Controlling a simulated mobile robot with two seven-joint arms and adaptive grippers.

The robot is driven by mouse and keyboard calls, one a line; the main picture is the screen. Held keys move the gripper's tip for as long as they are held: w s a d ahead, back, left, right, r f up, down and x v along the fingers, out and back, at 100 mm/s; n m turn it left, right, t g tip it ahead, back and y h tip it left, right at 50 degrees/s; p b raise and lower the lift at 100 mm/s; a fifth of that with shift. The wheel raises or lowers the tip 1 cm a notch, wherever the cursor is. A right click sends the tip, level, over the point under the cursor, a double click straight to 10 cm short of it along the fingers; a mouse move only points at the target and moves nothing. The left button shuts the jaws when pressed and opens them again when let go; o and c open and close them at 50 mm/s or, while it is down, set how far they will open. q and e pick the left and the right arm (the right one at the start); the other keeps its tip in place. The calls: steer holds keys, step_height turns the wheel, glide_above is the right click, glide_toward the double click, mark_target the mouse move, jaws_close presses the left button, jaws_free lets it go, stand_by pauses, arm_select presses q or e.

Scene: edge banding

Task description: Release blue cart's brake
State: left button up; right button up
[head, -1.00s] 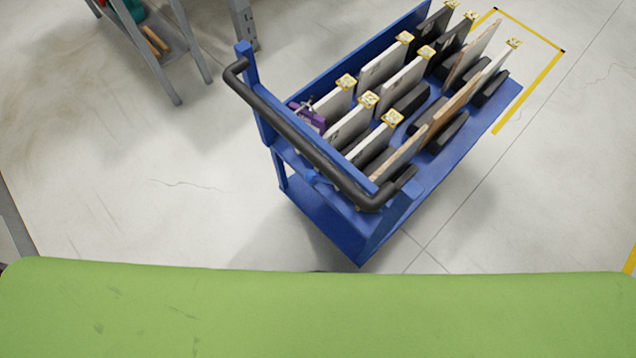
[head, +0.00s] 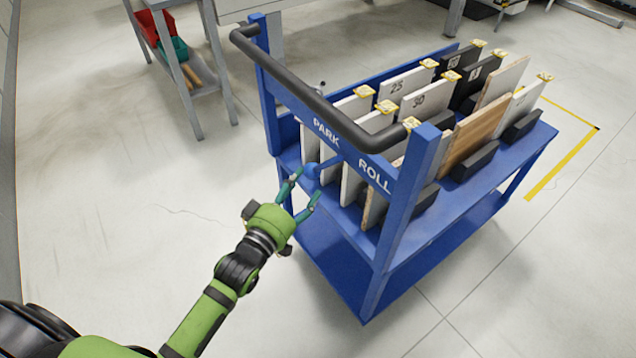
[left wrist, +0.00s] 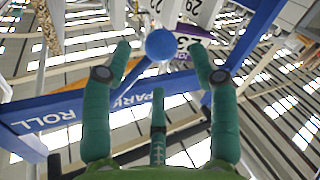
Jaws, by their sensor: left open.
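The blue cart (head: 412,250) stands at the centre right in the head view, with "PARK" and "ROLL" on its end panel (head: 345,150). A blue lever with a ball knob (head: 311,171) sticks out below the panel, on the PARK side. My left gripper (head: 304,184) is open at the knob, its teal fingers either side of it. In the left wrist view the round blue knob (left wrist: 160,44) shows between the tips of the open fingers. I cannot tell whether they touch it. My right gripper is not in view.
A black handle bar (head: 325,95) runs above the panel. The cart carries several upright boards (head: 478,138) with yellow tags. A grey rack (head: 190,75) with red and teal bins stands at the back left. The floor left of the cart is clear.

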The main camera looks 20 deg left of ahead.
mark_target(308, 177)
arm_select(q)
steer(key=x, duration=0.6)
jaws_close()
